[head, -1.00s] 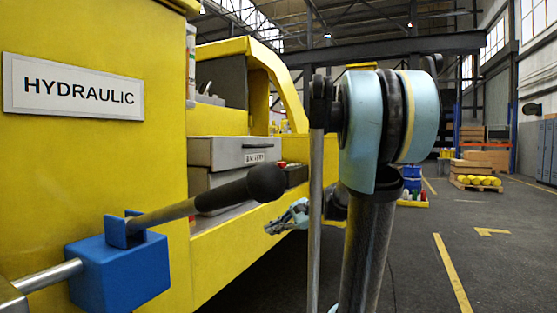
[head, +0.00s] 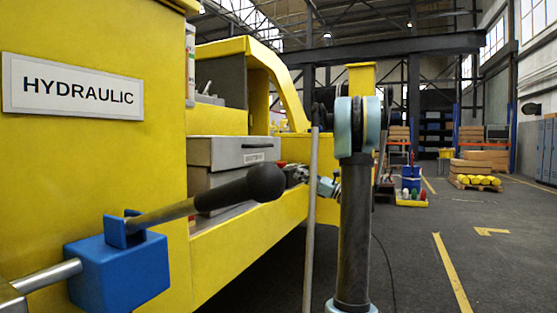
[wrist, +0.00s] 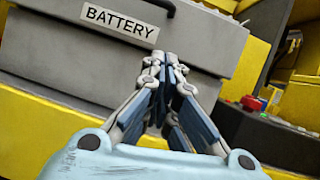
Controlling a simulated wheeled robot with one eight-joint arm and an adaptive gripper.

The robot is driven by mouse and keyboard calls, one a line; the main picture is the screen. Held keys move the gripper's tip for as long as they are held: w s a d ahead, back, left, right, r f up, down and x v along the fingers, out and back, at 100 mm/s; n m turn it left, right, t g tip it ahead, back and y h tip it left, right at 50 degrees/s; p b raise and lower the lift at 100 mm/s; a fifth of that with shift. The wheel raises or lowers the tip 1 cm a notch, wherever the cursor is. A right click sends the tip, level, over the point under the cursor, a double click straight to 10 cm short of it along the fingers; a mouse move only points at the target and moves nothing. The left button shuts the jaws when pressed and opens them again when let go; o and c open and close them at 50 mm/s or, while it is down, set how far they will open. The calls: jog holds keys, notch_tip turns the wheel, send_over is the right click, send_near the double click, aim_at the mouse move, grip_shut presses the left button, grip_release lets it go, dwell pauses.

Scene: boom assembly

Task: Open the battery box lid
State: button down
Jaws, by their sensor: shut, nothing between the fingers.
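The grey battery box (head: 205,181) sits on the yellow machine, and its lid (head: 228,152) lies closed on top. In the wrist view the lid (wrist: 211,42) fills the upper part, with a BATTERY label (wrist: 120,22) and part of a dark handle (wrist: 158,6) at the top edge. My gripper (wrist: 165,58) is shut and empty, its fingertips overlapping the box front just below and right of the label. I cannot tell whether they touch it.
A blue block with a black-knobbed lever (head: 265,182) stands in front, hiding part of the box. A dark unit with a red knob (wrist: 250,103) sits right of the box. Yellow frame (head: 240,230) runs below. Open floor (head: 430,240) lies to the right.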

jog(key=w+a+r, duration=0.4)
jog(key=a+r, duration=0.4)
jog(key=a, duration=0.1)
jog(key=shift+a, duration=0.25)
dwell(0.4)
